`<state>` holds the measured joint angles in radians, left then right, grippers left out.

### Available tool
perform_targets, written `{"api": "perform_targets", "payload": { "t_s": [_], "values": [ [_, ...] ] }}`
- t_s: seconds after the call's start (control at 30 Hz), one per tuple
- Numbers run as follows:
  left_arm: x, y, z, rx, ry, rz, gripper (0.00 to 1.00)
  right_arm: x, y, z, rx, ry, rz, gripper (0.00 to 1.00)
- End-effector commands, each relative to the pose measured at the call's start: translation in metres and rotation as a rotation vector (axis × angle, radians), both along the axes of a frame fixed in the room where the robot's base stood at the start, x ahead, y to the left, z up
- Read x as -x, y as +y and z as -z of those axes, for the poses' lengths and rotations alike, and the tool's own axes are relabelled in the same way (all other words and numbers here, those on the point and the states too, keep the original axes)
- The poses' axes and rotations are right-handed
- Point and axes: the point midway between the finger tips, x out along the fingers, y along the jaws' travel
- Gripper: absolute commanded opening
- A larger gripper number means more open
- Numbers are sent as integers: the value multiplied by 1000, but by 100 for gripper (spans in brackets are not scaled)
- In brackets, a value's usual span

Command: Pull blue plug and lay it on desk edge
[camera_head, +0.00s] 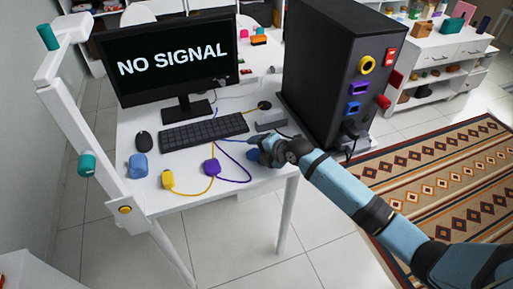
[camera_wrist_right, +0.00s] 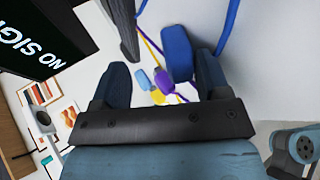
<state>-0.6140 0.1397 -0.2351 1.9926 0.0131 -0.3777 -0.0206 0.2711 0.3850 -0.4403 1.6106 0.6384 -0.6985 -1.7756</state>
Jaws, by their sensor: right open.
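The blue plug (camera_wrist_right: 177,48) shows in the right wrist view just beyond my right gripper (camera_wrist_right: 163,82), nearer its right finger, with a blue cable beside it. The fingers are apart and not closed on it. In the head view my right gripper (camera_head: 264,147) is low over the desk's (camera_head: 195,197) front right part. The blue plug (camera_head: 254,155) shows partly beside the fingers, close to the desk's front edge; the gripper hides the rest. I cannot tell whether a finger touches it. The blue port (camera_head: 353,107) on the black tower looks empty. My left gripper is not in view.
A purple plug (camera_head: 211,167), a yellow plug (camera_head: 168,181) and a lighter blue object (camera_head: 138,165) lie along the front. Keyboard (camera_head: 203,131), black mouse (camera_head: 143,141) and monitor (camera_head: 176,52) stand behind. The black tower (camera_head: 318,80) stands right of my gripper.

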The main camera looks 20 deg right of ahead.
Motion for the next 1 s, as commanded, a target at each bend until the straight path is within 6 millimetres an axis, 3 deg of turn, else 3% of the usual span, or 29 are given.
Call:
{"api": "perform_targets", "payload": {
  "t_s": [0.1,0.6,1.0],
  "values": [
    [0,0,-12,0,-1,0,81,3,-2,-15,-1,-5,0,69],
    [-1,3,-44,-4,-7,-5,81,16,-11,-53,-2,-13,0,69],
    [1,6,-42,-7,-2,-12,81,18,-12,-57,-4,-12,1,69]
  ]
}}
